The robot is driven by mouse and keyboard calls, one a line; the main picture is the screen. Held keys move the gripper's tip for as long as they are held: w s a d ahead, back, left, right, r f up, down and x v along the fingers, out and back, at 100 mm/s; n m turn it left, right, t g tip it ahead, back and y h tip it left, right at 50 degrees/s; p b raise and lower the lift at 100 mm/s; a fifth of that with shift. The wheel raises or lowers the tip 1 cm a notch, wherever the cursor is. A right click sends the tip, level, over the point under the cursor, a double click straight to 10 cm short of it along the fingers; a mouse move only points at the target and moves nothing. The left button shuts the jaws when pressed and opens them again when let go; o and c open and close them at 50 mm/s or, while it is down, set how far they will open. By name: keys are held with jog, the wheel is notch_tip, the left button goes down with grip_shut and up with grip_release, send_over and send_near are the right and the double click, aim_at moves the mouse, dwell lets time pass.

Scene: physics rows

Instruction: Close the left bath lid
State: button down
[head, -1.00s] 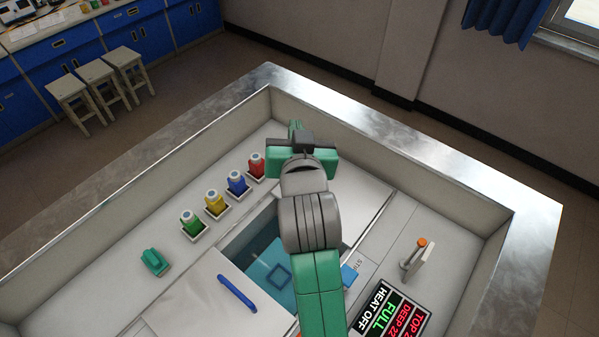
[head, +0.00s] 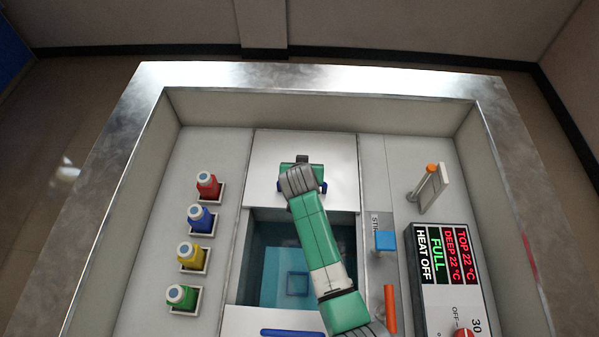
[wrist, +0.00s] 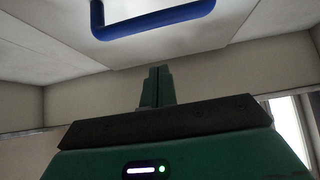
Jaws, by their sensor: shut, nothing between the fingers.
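The white far lid (head: 265,178) lies flat at the back of the bath, with a blue handle (head: 324,186) mostly hidden behind my arm. A near white lid (head: 240,322) has its own blue handle (head: 292,332) at the bottom edge. Between them the bath opening (head: 260,270) shows water. Which lid the task calls left is not marked. My gripper (head: 302,158) is over the far lid, near its handle. In the wrist view its fingers (wrist: 158,72) are shut and empty, apart from the blue handle (wrist: 150,30) seen above them.
Red, blue, yellow and green bottles (head: 200,220) stand in holders left of the opening. At right are a blue block (head: 385,241), an orange upright piece (head: 390,308), an orange-tipped lever (head: 430,185) and a display panel (head: 445,255). A raised metal rim (head: 320,75) encloses everything.

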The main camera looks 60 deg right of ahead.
jog(key=b+x, duration=0.1)
jog(key=x, duration=0.5)
jog(key=shift+w+f, duration=0.1)
jog(key=shift+f, duration=0.1)
jog(key=shift+s+a+f+p, duration=0.1)
jog(key=shift+s+a, duration=0.1)
jog(key=shift+a, duration=0.4)
jog(key=shift+s+a+f+p, duration=0.1)
jog(key=shift+s+a, duration=0.1)
jog(key=shift+a, duration=0.4)
jog(key=shift+s+a+f+p, duration=0.1)
jog(key=shift+s+a, duration=0.1)
jog(key=shift+a, duration=0.4)
